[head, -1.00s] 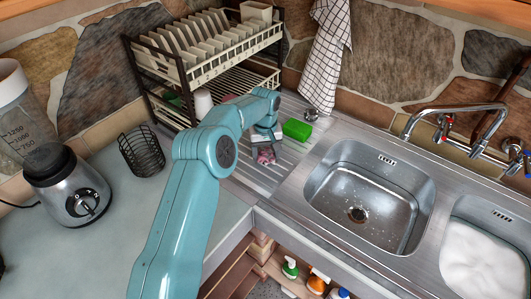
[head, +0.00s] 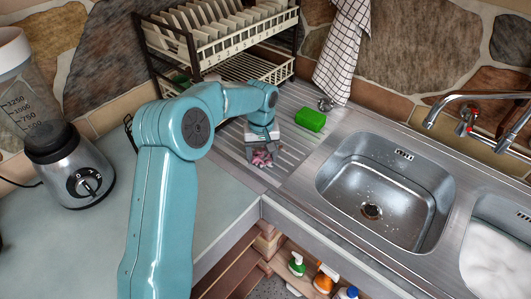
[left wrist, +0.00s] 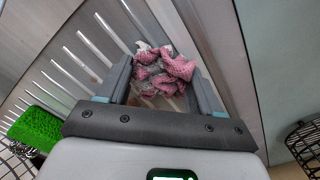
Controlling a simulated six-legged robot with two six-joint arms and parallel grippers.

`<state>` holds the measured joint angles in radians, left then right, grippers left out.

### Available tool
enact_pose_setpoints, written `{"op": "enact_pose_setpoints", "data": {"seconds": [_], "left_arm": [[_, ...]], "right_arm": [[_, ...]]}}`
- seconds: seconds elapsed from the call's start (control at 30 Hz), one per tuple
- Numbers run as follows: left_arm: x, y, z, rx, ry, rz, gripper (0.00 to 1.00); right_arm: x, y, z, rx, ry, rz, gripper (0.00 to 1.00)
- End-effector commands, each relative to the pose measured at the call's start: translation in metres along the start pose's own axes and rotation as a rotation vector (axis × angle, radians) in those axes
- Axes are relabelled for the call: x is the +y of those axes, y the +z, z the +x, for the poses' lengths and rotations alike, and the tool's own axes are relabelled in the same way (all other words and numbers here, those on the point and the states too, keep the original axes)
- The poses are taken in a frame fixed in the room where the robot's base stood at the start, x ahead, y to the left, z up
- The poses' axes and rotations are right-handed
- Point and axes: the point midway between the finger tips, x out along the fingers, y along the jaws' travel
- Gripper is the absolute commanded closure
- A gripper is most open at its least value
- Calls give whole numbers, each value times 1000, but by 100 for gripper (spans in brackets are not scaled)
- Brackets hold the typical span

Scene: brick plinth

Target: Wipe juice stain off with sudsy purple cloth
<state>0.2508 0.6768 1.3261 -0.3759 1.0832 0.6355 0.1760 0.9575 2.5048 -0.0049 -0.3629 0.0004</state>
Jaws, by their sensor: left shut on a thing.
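The cloth (head: 262,160) is a crumpled pinkish-purple bundle with whitish-grey patches. My left gripper (head: 261,150) is shut on it, low over the ribbed metal drainboard (head: 288,163) left of the sink. In the left wrist view the cloth (left wrist: 165,70) sits bunched between the two fingers. Whether it touches the ribs is hard to tell. I cannot clearly make out the juice stain; a faint brownish patch shows beside the left finger in the wrist view. My right gripper is out of view.
A green sponge (head: 310,120) lies on the drainboard behind and right of the gripper. A dish rack (head: 235,71) with plates stands at the back. The empty sink basin (head: 378,190) is to the right, a second basin with foam (head: 492,262) farther right. A blender (head: 76,178) stands left.

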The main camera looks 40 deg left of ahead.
Motion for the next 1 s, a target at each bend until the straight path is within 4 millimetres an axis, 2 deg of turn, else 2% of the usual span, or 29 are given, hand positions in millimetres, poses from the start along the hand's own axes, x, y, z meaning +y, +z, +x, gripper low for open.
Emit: {"op": "enact_pose_setpoints", "data": {"seconds": [0.37,0.7,1.0], "left_arm": [[-13,-16,0,2,1,0,62],[9,-37,-2,3,3,0,62],[20,-46,-2,3,3,0,62]], "right_arm": [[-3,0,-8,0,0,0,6],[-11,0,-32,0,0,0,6],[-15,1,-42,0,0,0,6]]}}
